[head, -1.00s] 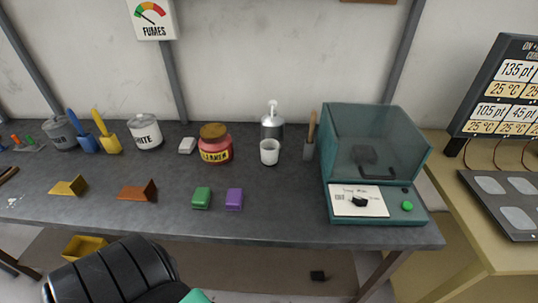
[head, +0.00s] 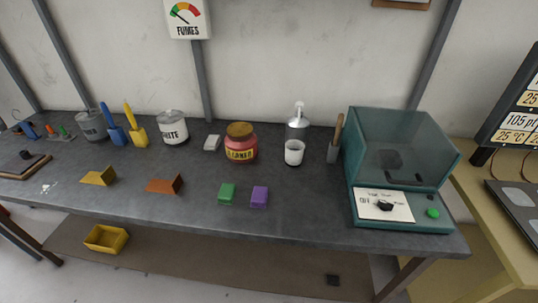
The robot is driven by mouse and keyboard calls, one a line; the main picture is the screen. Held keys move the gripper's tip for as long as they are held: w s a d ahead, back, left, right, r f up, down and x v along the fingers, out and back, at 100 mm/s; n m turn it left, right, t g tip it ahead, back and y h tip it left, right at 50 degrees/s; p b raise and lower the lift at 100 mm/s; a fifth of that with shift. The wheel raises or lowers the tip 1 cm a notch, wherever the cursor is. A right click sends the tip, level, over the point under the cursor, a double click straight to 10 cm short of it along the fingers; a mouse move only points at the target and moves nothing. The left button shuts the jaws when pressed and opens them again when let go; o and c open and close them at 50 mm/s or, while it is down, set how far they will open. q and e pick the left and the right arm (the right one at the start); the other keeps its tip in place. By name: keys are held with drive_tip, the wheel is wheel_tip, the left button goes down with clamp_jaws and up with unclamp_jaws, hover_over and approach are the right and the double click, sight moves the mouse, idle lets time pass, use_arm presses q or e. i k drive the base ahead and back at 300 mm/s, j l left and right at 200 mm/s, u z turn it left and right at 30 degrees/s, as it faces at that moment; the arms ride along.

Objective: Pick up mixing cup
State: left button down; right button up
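A small white cup (head: 294,153), which looks like the mixing cup, stands upright on the dark grey workbench (head: 215,205). It is right of the red jar (head: 241,148) and just in front of a silver pump bottle (head: 298,126). Neither of my grippers shows in the head view.
A teal machine with a clear hood (head: 400,160) stands right of the cup, with a grey holder (head: 334,150) between them. Green (head: 227,193) and purple (head: 259,196) blocks lie nearer the front edge. A yellow bin (head: 106,239) is below the bench. The bench in front of the cup is clear.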

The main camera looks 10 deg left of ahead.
sight(294, 149)
drive_tip(key=l+z, duration=0.3)
drive_tip(key=l, duration=0.3)
drive_tip(key=l+z, duration=0.3)
drive_tip(key=l, duration=0.35)
